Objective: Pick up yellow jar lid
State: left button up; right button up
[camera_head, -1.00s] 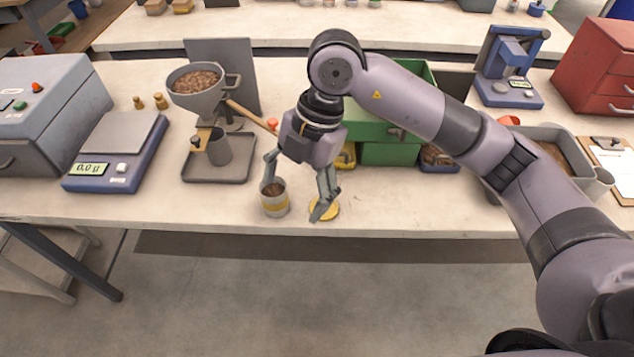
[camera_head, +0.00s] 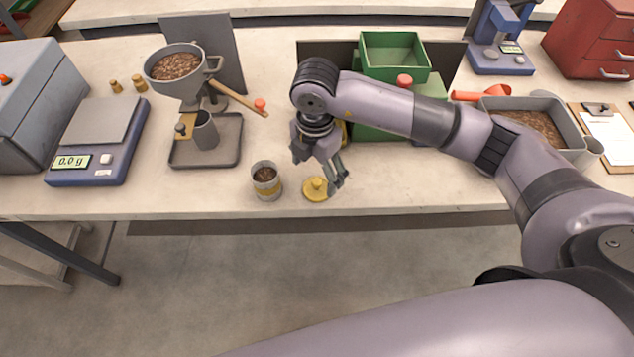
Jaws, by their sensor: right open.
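The yellow jar lid (camera_head: 314,190) lies flat on the bench near its front edge, with a small knob on top. A jar (camera_head: 266,182) with a yellow band and brown pellets inside stands upright to the left of the lid, apart from it. My right gripper (camera_head: 322,182) is open and points down at the lid. One finger is at the lid's right side and partly hides its edge; the other finger is mostly hidden. I cannot tell whether the fingers touch the lid. My left gripper is not visible.
A pellet hopper (camera_head: 178,70) on a stand with a tray is behind left, beside a blue scale (camera_head: 100,140). Green bins (camera_head: 395,55) stand behind my right arm. A grey pellet tray (camera_head: 545,110) is at right. The front strip right of the lid is clear.

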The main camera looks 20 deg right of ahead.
aim_at(317, 182)
jog(key=shift+f, duration=0.35)
jog(key=f+p, duration=0.1)
jog(key=f, duration=0.2)
jog(key=shift+w+d+f+p, duration=0.1)
jog(key=shift+d+f+p, duration=0.1)
jog(key=shift+f+p, duration=0.2)
jog(key=shift+f, duration=0.4)
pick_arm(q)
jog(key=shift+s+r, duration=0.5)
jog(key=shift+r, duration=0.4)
pick_arm(e)
jog(key=c, duration=0.9)
